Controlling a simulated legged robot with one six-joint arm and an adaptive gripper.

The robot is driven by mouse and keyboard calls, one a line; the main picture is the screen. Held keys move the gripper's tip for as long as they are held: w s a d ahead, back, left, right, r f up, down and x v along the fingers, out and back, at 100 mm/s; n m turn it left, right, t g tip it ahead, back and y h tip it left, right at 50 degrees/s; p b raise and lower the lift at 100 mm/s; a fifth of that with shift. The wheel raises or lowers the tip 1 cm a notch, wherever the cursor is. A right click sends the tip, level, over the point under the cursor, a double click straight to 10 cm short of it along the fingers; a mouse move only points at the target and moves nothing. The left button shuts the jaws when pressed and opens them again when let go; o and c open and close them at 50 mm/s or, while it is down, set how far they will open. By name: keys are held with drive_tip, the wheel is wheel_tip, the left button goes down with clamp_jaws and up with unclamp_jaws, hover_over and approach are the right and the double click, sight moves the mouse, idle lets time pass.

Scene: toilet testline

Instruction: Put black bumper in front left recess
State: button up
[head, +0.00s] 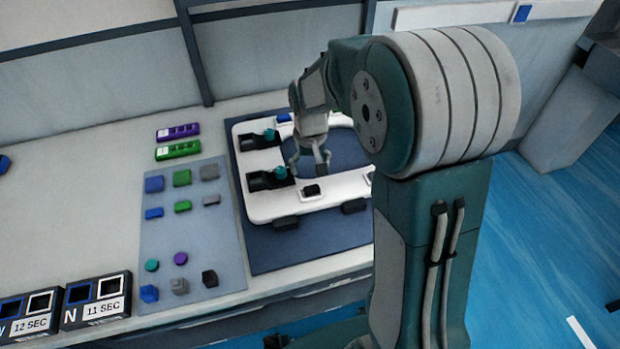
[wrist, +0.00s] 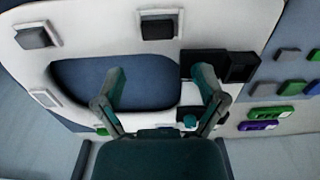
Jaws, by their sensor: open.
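The white seat-shaped part (head: 258,207) lies on a dark blue mat; it also shows in the wrist view (wrist: 115,45). A black bumper (head: 311,190) sits in a white-framed recess on it, also seen in the wrist view (wrist: 158,26). A second dark bumper (wrist: 34,36) sits in another framed recess at the wrist view's upper left. An empty-looking white recess (wrist: 44,98) is below that one. My gripper (head: 309,166) is open above the seat's opening, with nothing visible between its fingers in the wrist view (wrist: 160,78). My arm hides the seat's right side in the head view.
Black fittings with teal knobs (head: 281,173) stand on the seat's left side. A grey tray (head: 160,240) with several coloured pieces, including a black block (head: 209,278), lies left of the mat (head: 270,253). Purple (head: 178,131) and green (head: 178,150) cases lie behind it. Timer boxes (head: 97,300) stand front left.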

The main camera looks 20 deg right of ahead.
drive_tip(key=s+r+t, duration=0.3)
drive_tip(key=s+r, duration=0.7)
drive_tip(key=r, duration=0.4)
drive_tip(key=s+r+t, duration=0.1)
drive_tip(key=s+t, duration=0.1)
drive_tip(key=s, duration=0.9)
drive_tip(key=shift+r+t, duration=0.3)
